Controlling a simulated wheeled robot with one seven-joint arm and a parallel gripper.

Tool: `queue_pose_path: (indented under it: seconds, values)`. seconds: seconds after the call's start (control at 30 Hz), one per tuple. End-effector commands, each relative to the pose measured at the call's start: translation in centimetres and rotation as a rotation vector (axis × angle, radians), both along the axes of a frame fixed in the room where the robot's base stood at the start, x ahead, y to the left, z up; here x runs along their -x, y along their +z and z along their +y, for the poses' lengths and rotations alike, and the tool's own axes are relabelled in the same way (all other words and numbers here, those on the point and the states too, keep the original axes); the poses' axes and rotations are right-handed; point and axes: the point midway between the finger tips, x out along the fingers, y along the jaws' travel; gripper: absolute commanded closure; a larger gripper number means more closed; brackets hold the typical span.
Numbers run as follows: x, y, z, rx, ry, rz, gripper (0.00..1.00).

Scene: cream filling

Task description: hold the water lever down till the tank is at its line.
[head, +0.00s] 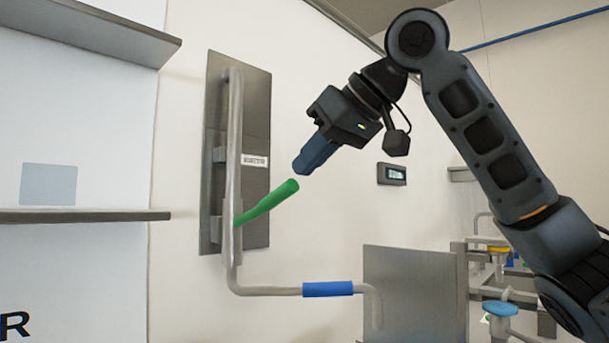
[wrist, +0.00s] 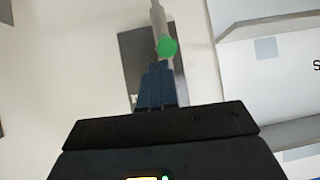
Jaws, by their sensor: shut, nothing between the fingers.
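The lever with a green handle (head: 268,203) sticks out to the right from a vertical pipe (head: 235,150) on a grey wall plate (head: 262,120). The handle tilts upward toward its free end. My gripper (head: 302,168) is shut and empty, just above and to the right of the handle's tip, seemingly apart from it. In the wrist view the green handle end (wrist: 167,47) shows just beyond my fingertips (wrist: 157,68). The tank and its line cannot be made out.
A pipe with a blue sleeve (head: 328,289) runs right below the lever to a grey panel (head: 410,290). Shelves (head: 85,215) stand at the left. A small display (head: 392,174) hangs on the wall. Blue and yellow knobs (head: 500,309) are at the lower right.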

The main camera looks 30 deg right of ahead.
Motion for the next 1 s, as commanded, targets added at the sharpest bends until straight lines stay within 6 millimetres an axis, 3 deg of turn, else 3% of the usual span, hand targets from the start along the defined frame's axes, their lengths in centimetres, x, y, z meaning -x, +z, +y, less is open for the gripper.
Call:
queue_pose_path:
  seconds: [0.2,0.4,1.0]
  values:
    - [2.0,3.7,-0.9,-0.001,0.001,-0.002,1.0]
    - [3.0,5.5,-1.4,-0.001,0.001,-0.001,1.0]
    - [3.3,6.0,-1.5,-0.002,0.0,0.0,1.0]
